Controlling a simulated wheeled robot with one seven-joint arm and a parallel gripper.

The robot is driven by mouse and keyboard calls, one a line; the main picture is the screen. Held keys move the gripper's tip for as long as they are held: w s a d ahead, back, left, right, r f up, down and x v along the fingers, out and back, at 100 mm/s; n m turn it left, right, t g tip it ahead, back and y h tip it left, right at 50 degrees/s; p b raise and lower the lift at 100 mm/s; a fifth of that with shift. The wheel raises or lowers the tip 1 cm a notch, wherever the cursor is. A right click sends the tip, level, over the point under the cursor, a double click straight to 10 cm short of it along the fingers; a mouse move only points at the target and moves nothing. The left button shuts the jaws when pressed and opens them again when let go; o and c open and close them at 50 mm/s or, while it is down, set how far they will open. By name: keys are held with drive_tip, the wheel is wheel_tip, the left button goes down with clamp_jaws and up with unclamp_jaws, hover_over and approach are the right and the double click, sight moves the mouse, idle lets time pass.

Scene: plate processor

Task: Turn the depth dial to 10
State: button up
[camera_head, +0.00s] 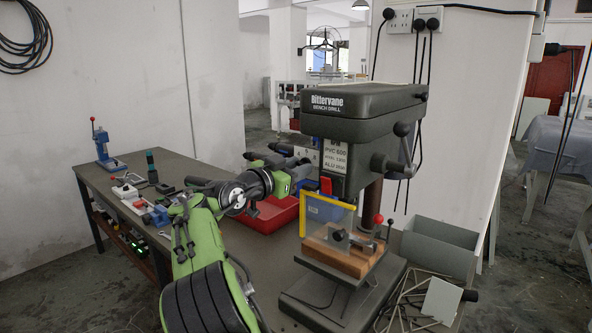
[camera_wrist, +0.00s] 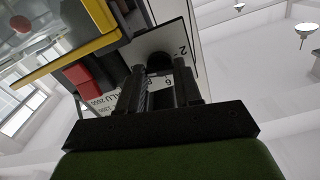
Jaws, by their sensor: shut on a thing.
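The depth dial shows in the wrist view as a black knob (camera_wrist: 160,62) on a pale plate (camera_wrist: 172,38) with dark numerals. A 2 and what looks like a 6 are readable; the pointer and a 10 cannot be made out. My gripper (camera_wrist: 160,76) has one finger on each side of the knob and is shut on it.
A red switch box (camera_wrist: 82,78) is close to my fingers. A red bin (camera_head: 268,222) stands behind my arm. The drill's handle (camera_head: 402,130) is on its right.

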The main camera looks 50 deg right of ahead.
drive_tip(key=shift+f, duration=0.1)
drive_tip(key=o, duration=0.8)
drive_tip(key=shift+c, duration=0.2)
drive_tip(key=s+a+p, duration=0.1)
drive_tip(key=a, duration=1.4)
drive_tip(key=shift+s+a, duration=0.15)
drive_tip(key=shift+a, duration=0.2)
